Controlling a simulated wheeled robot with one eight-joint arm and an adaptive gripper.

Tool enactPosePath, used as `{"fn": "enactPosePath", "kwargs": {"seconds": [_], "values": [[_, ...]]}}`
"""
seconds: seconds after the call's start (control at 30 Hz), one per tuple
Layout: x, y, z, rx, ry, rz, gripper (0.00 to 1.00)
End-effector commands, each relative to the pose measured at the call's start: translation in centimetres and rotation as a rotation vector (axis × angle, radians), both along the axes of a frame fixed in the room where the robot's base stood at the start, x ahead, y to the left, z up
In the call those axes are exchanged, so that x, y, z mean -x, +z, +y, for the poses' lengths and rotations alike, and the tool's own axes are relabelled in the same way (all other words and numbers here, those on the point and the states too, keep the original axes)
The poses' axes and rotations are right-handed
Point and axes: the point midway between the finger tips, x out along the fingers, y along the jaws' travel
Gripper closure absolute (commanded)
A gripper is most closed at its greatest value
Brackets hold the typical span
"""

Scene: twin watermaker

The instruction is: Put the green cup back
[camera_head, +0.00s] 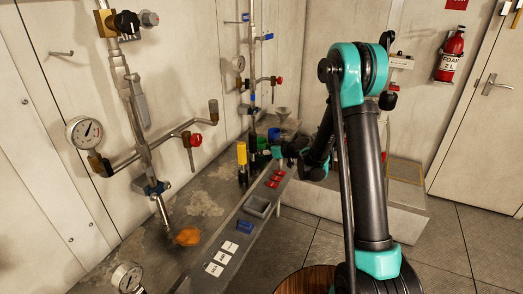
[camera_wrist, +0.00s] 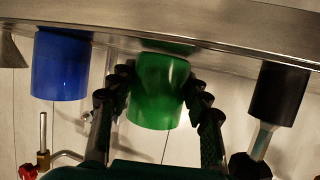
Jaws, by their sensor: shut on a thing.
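The green cup (camera_wrist: 158,95) is between the two black fingers of my gripper (camera_wrist: 159,80) in the wrist view, which appears upside down. The fingers are shut on the cup's sides. The cup's base is at the metal ledge (camera_wrist: 225,57), with a green reflection there; I cannot tell whether it touches. In the head view, the green cup (camera_head: 262,143) shows small at the far end of the bench, partly hidden by my gripper (camera_head: 272,151).
A blue cup (camera_wrist: 62,65) stands beside the green one, and a black-ended object (camera_wrist: 278,92) is on the other side. A yellow-topped tool (camera_head: 242,154), red blocks (camera_head: 275,178), a grey tray (camera_head: 257,206) and a blue block (camera_head: 244,226) line the ledge. Pipes with valves rise behind.

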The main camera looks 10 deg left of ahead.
Motion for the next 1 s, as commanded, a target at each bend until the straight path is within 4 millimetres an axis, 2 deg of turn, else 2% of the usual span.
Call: {"fn": "enactPosePath", "kwargs": {"seconds": [0.33,0.37,0.53,0.9,1.0], "values": [[0.02,-0.32,0.00,0.000,0.000,0.000,0.82],[0.02,-0.35,-0.01,0.000,0.000,0.000,0.51],[0.03,-0.31,0.00,0.000,0.000,0.000,0.31],[0.03,0.04,-0.01,0.000,0.000,0.000,0.31],[0.69,0.42,-0.93,0.000,-0.001,0.001,0.31]]}}
